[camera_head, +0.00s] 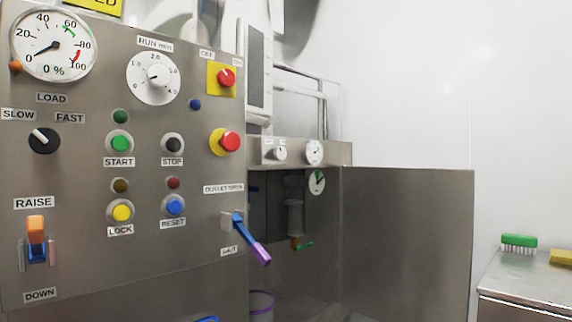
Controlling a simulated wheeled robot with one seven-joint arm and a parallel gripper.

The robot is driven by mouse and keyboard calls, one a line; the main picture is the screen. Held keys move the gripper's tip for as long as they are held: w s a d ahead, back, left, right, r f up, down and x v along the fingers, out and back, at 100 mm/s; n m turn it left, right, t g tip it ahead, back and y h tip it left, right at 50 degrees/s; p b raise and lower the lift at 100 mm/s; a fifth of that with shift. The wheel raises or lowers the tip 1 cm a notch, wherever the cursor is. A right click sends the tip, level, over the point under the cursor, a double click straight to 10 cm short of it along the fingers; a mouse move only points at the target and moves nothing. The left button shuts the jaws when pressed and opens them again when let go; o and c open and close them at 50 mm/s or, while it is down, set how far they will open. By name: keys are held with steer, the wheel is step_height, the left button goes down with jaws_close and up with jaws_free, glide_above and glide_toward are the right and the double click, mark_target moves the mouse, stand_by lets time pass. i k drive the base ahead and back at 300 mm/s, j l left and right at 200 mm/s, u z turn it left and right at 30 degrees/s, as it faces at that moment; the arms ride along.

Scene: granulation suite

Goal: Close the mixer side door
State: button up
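A flat steel panel (408,240), which looks like the mixer side door, stands to the right of the mixer's recess. It appears swung open, and no handle or latch shows on it. The recess (270,225) beside it is uncovered and shows pipework inside. The steel control panel (145,225) of the mixer fills the left side and hides part of the recess. The lower end of the door runs out of the picture. My gripper is not in view.
A blue outlet lever with a purple grip (261,253) sticks out from the control panel's right edge. A purple-rimmed bucket (261,302) stands low in the recess. At right, a steel table (530,283) holds a green brush (519,241) and a yellow item (562,257).

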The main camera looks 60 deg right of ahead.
mark_target(408, 234)
steer(key=z, duration=1.9)
